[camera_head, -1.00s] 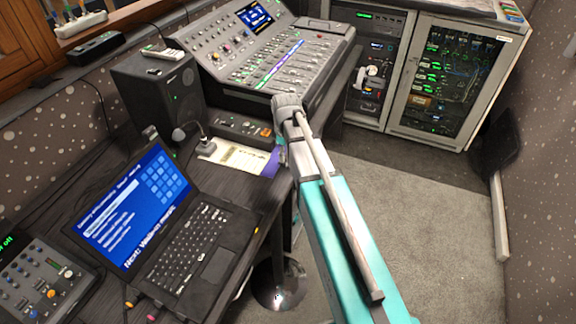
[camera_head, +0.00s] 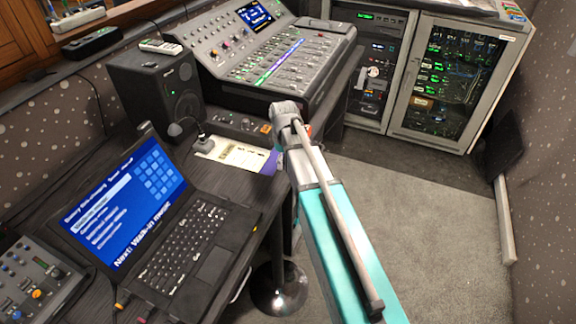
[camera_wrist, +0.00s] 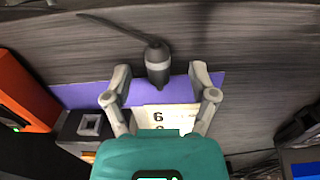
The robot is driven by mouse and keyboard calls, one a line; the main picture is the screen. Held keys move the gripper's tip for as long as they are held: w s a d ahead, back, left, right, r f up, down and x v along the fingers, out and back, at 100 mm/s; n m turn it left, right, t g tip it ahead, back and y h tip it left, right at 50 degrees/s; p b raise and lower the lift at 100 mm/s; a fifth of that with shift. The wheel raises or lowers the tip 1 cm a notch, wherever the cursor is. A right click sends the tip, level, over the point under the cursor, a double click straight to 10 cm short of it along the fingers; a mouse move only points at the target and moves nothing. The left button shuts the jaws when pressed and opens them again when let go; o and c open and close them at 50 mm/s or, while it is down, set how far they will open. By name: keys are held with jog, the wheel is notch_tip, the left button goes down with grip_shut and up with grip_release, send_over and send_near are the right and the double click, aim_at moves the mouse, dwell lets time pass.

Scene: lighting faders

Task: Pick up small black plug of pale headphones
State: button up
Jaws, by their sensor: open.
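A small dark plug (camera_wrist: 157,62) with a grey collar lies in the wrist view. Its dark cable runs up and to the left over the dark wood-grain desk (camera_wrist: 240,45). My gripper (camera_wrist: 160,76) is open, with one finger on each side of the plug and a gap on both sides. The plug's tip points down the picture, over a purple sheet (camera_wrist: 85,94). A pale printed card (camera_wrist: 165,117) shows between the fingers. In the head view my arm hides the gripper, and I cannot make out the plug. I cannot identify the headphones.
An orange-sided box (camera_wrist: 25,92) stands left of my gripper. A dark object (camera_wrist: 300,127) is at the right. In the head view, a laptop (camera_head: 180,235), a speaker (camera_head: 155,90) and a mixing console (camera_head: 275,50) stand on the desk. Carpet (camera_head: 430,215) is clear at right.

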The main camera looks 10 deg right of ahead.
dwell(0.6)
jog(key=c, duration=0.9)
